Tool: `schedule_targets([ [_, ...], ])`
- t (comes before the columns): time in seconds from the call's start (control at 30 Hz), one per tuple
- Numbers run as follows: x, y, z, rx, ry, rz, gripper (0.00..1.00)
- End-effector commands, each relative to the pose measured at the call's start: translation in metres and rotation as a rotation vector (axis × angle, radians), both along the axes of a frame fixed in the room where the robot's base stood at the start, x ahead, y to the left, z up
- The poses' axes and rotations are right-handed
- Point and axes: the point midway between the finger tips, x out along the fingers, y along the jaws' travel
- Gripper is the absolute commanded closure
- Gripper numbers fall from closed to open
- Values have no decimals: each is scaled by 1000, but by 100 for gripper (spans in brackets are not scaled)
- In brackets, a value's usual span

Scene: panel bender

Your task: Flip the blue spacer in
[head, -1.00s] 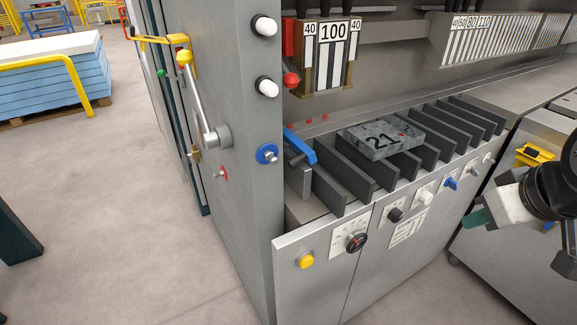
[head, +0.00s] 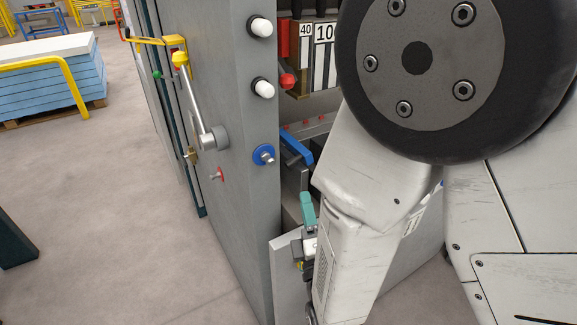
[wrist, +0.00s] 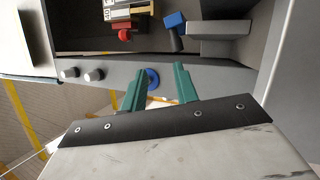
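The blue spacer appears to be the blue bar (head: 296,147) beside the grey upright column in the head view, sloping down to the right. Its right end is close to my arm. In the wrist view its blue end (wrist: 175,20) sits above a dark stub, beyond my fingers. My gripper (wrist: 160,88) has two teal fingers standing apart with nothing between them. In the head view my gripper (head: 304,230) is below the blue bar and apart from it, partly hidden by my arm.
A round blue disc (head: 263,155) with a bolt is on the column, and shows between my fingers in the wrist view (wrist: 152,78). A red knob (head: 287,82) hangs above the bar. White knobs (head: 262,90) stick out of the column. My arm hides most of the slotted rack.

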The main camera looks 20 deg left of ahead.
Motion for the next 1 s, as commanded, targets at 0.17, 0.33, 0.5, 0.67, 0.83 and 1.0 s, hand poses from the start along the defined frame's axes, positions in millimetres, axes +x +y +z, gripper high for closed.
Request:
schedule_targets([
  [0.17,-12,5,-2,-24,-81,-4,70],
  [0.33,8,15,-1,-21,-85,-6,70],
  [0.5,39,33,-1,-19,-84,-7,70],
  [0.67,69,51,-1,-21,-84,-6,70],
  [0.83,95,66,2,-19,-84,-4,70],
  [1.0,108,75,9,-21,-83,-4,70],
])
